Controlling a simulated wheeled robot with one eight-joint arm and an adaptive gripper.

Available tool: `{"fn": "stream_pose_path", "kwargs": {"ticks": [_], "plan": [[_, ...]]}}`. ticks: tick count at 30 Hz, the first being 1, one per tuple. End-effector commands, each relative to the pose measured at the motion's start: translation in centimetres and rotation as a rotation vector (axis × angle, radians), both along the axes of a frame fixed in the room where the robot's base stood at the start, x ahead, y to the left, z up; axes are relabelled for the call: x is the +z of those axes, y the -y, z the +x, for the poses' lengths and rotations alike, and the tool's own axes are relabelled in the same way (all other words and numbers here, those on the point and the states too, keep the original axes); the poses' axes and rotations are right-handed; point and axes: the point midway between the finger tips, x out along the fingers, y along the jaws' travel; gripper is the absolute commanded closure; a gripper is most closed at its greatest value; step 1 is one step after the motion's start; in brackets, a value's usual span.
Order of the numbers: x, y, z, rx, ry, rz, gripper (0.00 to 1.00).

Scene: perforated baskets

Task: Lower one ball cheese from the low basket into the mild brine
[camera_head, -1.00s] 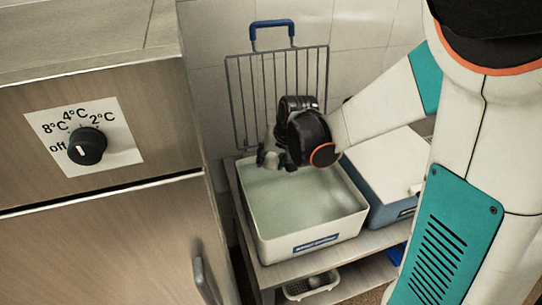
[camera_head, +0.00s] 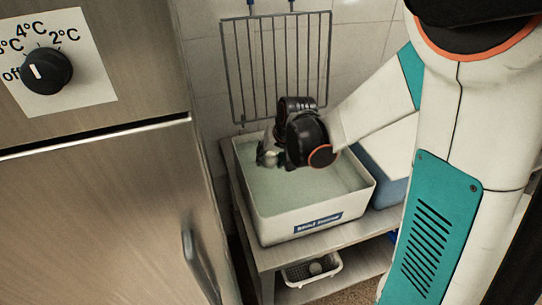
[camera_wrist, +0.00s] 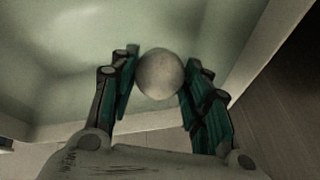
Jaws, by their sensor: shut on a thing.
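My gripper (camera_head: 268,155) is shut on a pale grey ball cheese (camera_wrist: 160,75), with one finger on each side of it in the wrist view. The gripper is low inside the outline of a white tub (camera_head: 262,228) of pale green liquid, near its back left part. The tub's front label is blurred but seems to read mild brine. I cannot tell whether the ball touches the liquid. The low basket (camera_head: 291,283), white and perforated, is on the shelf below, with a ball (camera_head: 316,268) in it.
A blue and white box (camera_head: 385,155) is right of the tub, partly behind my arm. A steel cabinet (camera_head: 110,200) with a dial stands close on the left.

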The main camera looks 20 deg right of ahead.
Motion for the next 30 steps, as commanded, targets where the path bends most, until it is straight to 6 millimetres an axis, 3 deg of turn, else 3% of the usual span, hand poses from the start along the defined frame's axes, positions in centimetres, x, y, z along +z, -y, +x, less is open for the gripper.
{"fn": "stream_pose_path", "kwargs": {"ticks": [7,8,11,18,22,30], "plan": [[-0.05,0.0,0.0,0.0,0.0,0.0,0.81],[-0.05,0.0,0.0,0.0,0.0,0.0,0.54],[-0.05,0.0,0.0,0.0,0.0,0.0,0.33],[-0.05,0.0,0.0,0.0,0.0,0.0,0.33],[-0.06,0.0,-0.01,0.0,0.0,0.0,0.15],[-0.06,-0.01,-0.01,0.0,0.0,0.0,0.13]]}}
